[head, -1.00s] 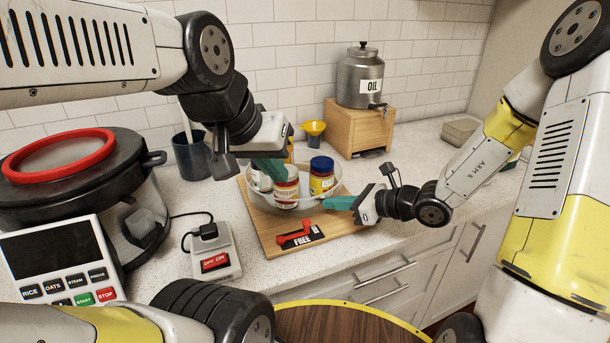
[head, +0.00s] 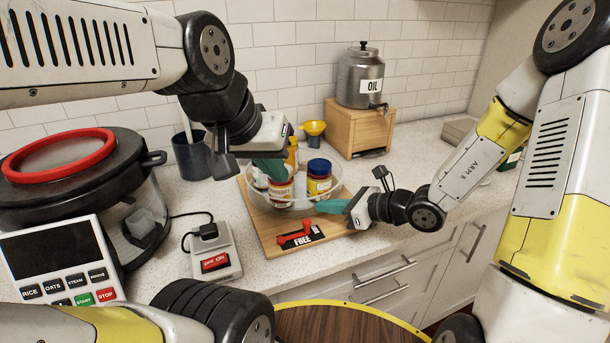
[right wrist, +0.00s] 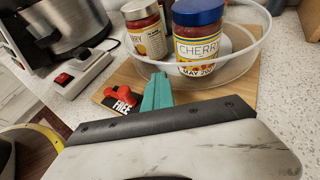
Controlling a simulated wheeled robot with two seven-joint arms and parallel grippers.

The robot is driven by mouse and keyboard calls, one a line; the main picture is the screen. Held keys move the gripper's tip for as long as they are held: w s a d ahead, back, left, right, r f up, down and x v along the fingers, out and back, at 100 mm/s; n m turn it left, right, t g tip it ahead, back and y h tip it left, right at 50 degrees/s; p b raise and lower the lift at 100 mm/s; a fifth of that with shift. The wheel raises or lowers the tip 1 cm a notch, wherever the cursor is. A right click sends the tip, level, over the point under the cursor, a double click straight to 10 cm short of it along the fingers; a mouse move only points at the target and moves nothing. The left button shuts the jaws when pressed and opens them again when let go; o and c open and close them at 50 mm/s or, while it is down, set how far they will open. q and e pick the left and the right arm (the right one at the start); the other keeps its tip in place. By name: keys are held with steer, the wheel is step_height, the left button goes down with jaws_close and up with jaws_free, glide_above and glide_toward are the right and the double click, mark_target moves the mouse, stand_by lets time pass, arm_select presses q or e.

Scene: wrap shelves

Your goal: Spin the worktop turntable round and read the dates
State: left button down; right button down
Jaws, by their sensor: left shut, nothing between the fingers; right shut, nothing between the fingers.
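The turntable (head: 300,206) is a clear round tray with a raised rim, on a wooden board (head: 262,226). It carries several jars. A blue-lidded jar (head: 319,180) reads "CHERRY" and "MAY 20", with the rest unclear, in the right wrist view (right wrist: 198,42). A silver-lidded jar (head: 280,190) stands left of it; its label is partly cut off in the right wrist view (right wrist: 147,35). My left gripper (head: 274,171) is shut above the tray's left side, partly hiding jars. My right gripper (head: 326,206) is shut at the tray's front right rim; contact is unclear.
A red lever (head: 297,238) beside a "FREE" label sits on the board's front. A switch box (head: 215,262) and a large cooker (head: 75,190) stand left. An oil can (head: 360,80) on a wooden box (head: 358,128) stands behind.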

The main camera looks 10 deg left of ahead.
steer(key=shift+r, duration=0.2)
steer(key=shift+s+d+f, duration=0.1)
steer(key=shift+s+d, duration=0.4)
steer(key=shift+s, duration=0.2)
steer(key=shift+s+d+f, duration=0.1)
steer(key=shift+s+d, duration=0.4)
steer(key=shift+s, duration=0.2)
